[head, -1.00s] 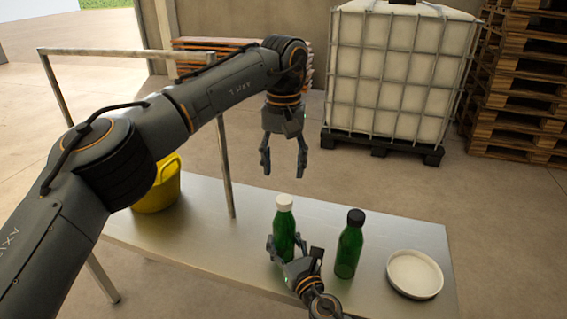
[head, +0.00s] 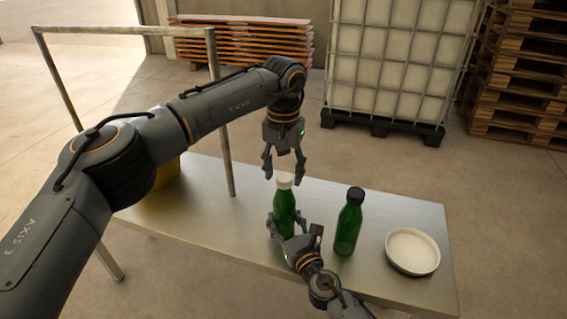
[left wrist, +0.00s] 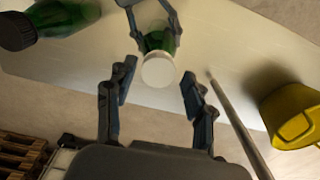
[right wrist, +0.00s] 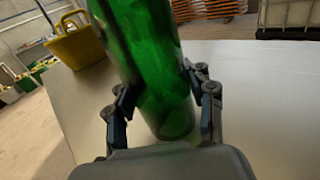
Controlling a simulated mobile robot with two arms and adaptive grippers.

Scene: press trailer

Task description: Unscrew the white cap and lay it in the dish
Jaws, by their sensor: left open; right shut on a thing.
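The white cap (head: 284,180) sits on top of a green bottle (head: 285,212) that stands upright on the metal table. My left gripper (head: 284,178) is open, pointing down, with its fingertips at about the height of the cap. In the left wrist view the cap (left wrist: 158,70) shows between and ahead of the open fingers, apart from both. My right gripper (head: 292,232) is shut on the lower part of the green bottle, also seen between its fingers in the right wrist view (right wrist: 155,85). The pale round dish (head: 413,250) lies empty at the right of the table.
A second green bottle with a black cap (head: 349,222) stands between the held bottle and the dish. A yellow bucket (right wrist: 75,45) stands near a metal frame post (head: 222,120) at the left. The table (head: 240,250) is clear at the front left.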

